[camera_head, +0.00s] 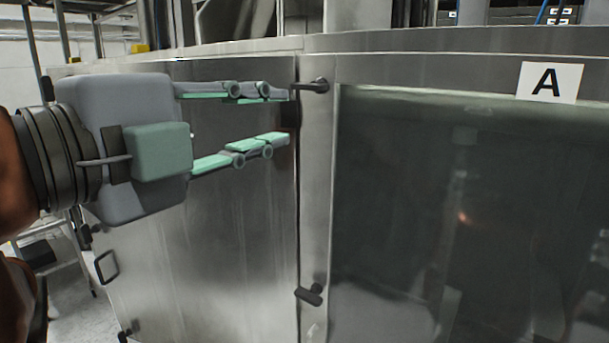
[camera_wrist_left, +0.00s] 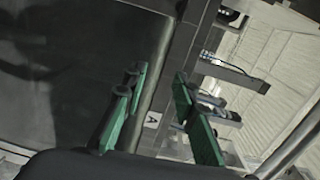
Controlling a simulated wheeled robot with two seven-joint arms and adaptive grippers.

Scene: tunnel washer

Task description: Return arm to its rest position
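My left gripper (camera_head: 287,115) reaches in from the left in the head view, its green-padded fingers spread apart with nothing between them. The fingers point right, toward the seam of the metal washer (camera_head: 230,230). The upper fingertip is close to the upper black latch handle (camera_head: 312,86); I cannot tell if they touch. In the left wrist view the left gripper (camera_wrist_left: 158,83) also shows both fingers apart and empty. My right gripper is in neither view.
A glass panel (camera_head: 450,220) with an "A" label (camera_head: 551,82) fills the right side of the head view. A lower latch (camera_head: 311,295) sits on the frame, and a black door handle (camera_head: 106,266) is at the lower left. Metal rails (camera_wrist_left: 235,75) show in the left wrist view.

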